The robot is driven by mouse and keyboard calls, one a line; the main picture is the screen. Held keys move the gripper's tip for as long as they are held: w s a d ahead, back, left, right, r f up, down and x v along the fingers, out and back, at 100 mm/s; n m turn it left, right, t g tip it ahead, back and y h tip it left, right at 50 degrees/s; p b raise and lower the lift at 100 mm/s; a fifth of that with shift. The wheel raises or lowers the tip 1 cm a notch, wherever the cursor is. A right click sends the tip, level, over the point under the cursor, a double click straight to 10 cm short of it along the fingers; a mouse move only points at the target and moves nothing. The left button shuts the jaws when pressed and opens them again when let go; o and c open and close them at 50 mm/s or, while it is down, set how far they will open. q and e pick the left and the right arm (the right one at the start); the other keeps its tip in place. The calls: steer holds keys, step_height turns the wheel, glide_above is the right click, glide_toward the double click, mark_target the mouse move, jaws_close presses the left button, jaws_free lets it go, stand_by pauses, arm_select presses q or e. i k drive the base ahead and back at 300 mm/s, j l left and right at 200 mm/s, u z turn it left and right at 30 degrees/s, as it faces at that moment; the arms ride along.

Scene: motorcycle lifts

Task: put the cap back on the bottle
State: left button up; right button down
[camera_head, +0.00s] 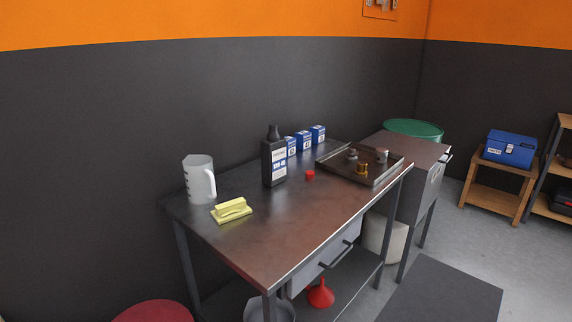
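A black bottle (273,160) with a white and blue label stands upright on the brown-topped workbench (278,232). Its top narrows to a black neck; whether the neck is open is too small to tell. A small red cap (310,175) sits on the bench to the right of the bottle, apart from it and near the tray. Neither of my grippers is in view.
A translucent jug (199,179) and a yellow sponge-like block (232,209) are left of the bottle. Blue and white boxes (303,141) stand behind it. A dark tray (336,167) with small metal parts is at right. The bench's front is clear.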

mark_target(273, 148)
steer(key=l+u, duration=0.1)
steer(key=u, duration=0.35)
steer(key=i+l+u, duration=0.1)
steer(key=u, duration=0.3)
steer(key=l+u, duration=0.15)
steer(key=u, duration=0.3)
steer(key=l+u, duration=0.2)
steer(key=l, duration=0.35)
steer(key=l+u, duration=0.2)
steer(key=l, duration=0.35)
steer(key=l+u, duration=0.25)
steer(key=l, duration=0.3)
steer(key=k+l+u, duration=0.2)
steer(key=l, duration=0.35)
steer(key=l+u, duration=0.2)
steer(key=l, duration=0.35)
steer(key=k+l, duration=0.1)
steer(key=l, duration=0.3)
steer(key=k+l, duration=0.15)
steer(key=l, duration=0.25)
steer(key=k+l, duration=0.1)
steer(key=l, duration=0.3)
steer(key=k+l, duration=0.1)
steer(key=l, duration=0.3)
